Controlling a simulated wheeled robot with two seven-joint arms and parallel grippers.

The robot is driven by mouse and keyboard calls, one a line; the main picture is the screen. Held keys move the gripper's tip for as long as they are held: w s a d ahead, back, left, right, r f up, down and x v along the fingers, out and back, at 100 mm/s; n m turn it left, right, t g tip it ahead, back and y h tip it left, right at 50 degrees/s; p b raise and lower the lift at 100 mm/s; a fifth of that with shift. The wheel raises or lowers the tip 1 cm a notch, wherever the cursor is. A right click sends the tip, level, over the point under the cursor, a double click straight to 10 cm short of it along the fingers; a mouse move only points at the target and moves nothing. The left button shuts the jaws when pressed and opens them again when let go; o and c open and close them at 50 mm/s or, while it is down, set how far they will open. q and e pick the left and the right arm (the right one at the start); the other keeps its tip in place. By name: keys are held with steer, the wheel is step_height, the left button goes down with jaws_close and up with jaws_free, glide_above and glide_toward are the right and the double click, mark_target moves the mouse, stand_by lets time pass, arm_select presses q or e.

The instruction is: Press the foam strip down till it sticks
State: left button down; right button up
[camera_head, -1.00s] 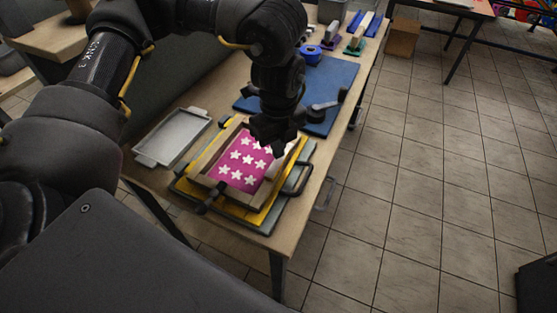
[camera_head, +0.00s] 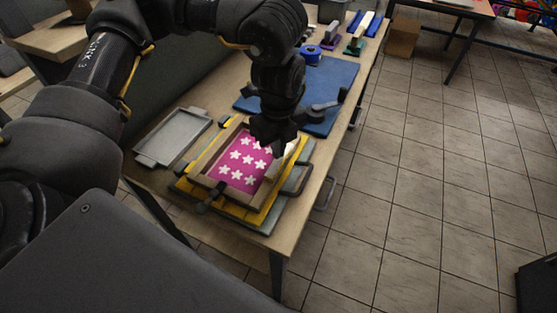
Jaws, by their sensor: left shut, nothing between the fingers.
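A wooden frame (camera_head: 205,178) lies on a yellow board (camera_head: 264,215) at the near part of the wooden table. Inside the frame is a magenta sheet with white stars (camera_head: 240,164). A pale patch at the frame's right side (camera_head: 280,162), partly behind my left gripper, may be the foam strip; I cannot tell. My left gripper (camera_head: 275,150) points down over the far right part of the frame. It is shut with nothing in it. Whether it touches the surface is not clear. My right gripper is not in view.
A grey metal tray (camera_head: 173,137) lies left of the frame. A blue mat (camera_head: 330,85) lies behind it. A blue tape roll (camera_head: 311,55) and several brushes or handled tools stand farther back.

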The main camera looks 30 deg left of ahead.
arm_select(q)
steer(key=shift+f+b, duration=0.6)
steer(key=shift+f, duration=0.3)
steer(key=shift+s+f, duration=0.1)
stand_by(1.5)
step_height(320, 180, up, 8)
steer(key=p, duration=0.7)
stand_by(0.4)
